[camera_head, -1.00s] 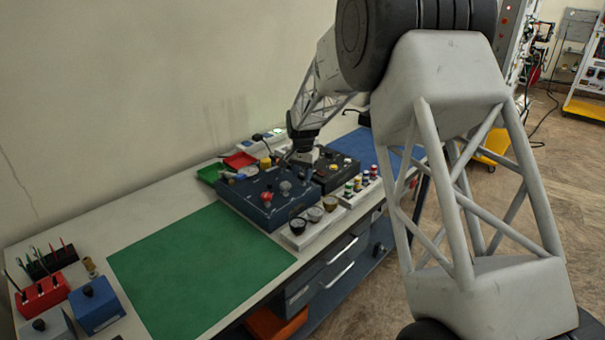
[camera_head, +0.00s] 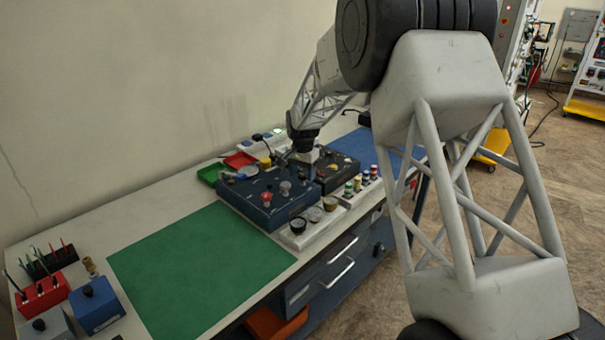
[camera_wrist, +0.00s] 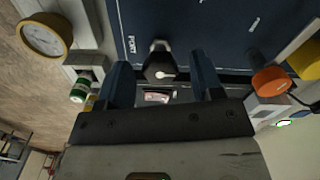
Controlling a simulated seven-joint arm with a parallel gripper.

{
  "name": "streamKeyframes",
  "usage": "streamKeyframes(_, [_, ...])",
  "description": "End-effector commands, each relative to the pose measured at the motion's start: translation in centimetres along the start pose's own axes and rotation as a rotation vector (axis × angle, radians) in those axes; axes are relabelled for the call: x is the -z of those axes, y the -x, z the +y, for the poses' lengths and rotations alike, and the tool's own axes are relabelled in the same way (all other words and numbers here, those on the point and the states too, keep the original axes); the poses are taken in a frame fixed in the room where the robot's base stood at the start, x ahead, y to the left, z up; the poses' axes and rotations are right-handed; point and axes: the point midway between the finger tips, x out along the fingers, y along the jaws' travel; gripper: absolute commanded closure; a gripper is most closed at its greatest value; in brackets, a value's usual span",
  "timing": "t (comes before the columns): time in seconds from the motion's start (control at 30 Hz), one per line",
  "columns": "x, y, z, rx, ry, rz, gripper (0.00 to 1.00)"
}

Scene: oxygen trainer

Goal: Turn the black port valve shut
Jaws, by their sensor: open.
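The black port valve (camera_wrist: 160,67) is a dark knob with a light mark, beside the white PORT lettering on the dark blue panel (camera_wrist: 185,22) in the wrist view. My gripper (camera_wrist: 158,62) is open, with one blue finger on each side of the knob. The knob sits nearer the left finger; I cannot tell whether that finger touches it. In the head view my gripper (camera_head: 305,155) is over the far part of the dark blue trainer box (camera_head: 250,212), and the port valve cannot be made out there.
An orange knob (camera_wrist: 271,80) and a yellow part (camera_wrist: 306,60) are right of my gripper in the wrist view. A round gauge (camera_wrist: 44,37) and a green-banded part (camera_wrist: 80,90) are at the left. A bare green mat (camera_head: 195,270) lies in front.

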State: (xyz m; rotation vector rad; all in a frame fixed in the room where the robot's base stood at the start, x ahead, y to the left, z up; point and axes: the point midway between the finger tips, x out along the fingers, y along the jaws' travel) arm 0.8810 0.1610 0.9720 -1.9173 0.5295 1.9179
Motion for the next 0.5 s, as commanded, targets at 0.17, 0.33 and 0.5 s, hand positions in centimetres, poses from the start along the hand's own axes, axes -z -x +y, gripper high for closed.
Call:
streamKeyframes(0.17, [0.0,0.2,0.0,0.000,0.000,0.000,0.40])
streamKeyframes(0.33, [0.0,1.4,0.0,0.001,0.000,0.001,0.40])
streamKeyframes(0.5, [0.0,3.3,0.0,0.002,0.000,0.002,0.40])
